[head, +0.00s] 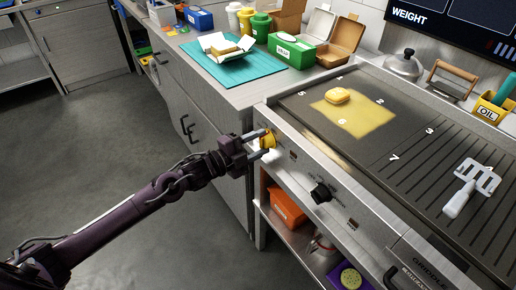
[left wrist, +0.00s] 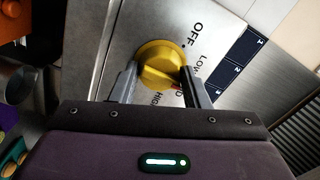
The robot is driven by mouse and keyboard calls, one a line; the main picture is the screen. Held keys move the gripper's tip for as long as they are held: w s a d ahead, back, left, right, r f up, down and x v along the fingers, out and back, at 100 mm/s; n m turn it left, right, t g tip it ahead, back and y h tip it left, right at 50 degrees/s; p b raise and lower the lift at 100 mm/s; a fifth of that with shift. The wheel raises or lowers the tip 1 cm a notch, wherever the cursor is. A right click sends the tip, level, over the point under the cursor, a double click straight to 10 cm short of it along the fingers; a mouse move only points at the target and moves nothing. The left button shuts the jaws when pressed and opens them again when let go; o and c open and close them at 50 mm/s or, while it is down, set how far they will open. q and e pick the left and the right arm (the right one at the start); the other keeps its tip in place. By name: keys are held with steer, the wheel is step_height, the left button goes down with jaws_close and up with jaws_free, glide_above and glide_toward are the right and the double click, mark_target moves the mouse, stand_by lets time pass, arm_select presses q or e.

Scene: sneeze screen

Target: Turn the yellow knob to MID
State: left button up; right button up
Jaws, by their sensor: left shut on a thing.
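The yellow knob (head: 267,140) is on the front panel of the griddle, at its left end. My left gripper (head: 264,143) is shut on it, with one finger on each side. In the left wrist view the knob (left wrist: 160,62) sits between the fingers of the gripper (left wrist: 157,82). OFF, LOW and HIGH are printed around the knob; the label between LOW and HIGH is mostly hidden by a finger. A small red mark shows at the knob's edge by that hidden label. My right gripper is not in view.
A black knob (head: 321,193) is further right on the same panel. A yellow item (head: 338,96) lies on the griddle top, and a white spatula (head: 466,190) lies on its ribbed part. Below, an orange bin (head: 287,206) stands on a shelf. The floor at left is clear.

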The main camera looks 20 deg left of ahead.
arm_select(q)
steer(key=shift+f+m+b, duration=0.15)
steer(key=shift+m+b, duration=0.55)
steer(key=shift+m, duration=0.4)
steer(key=shift+m+b, duration=0.5)
steer(key=shift+m, duration=0.4)
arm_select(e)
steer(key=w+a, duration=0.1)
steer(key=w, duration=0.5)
arm_select(q)
steer(key=o, duration=1)
steer(key=shift+v, duration=3.95)
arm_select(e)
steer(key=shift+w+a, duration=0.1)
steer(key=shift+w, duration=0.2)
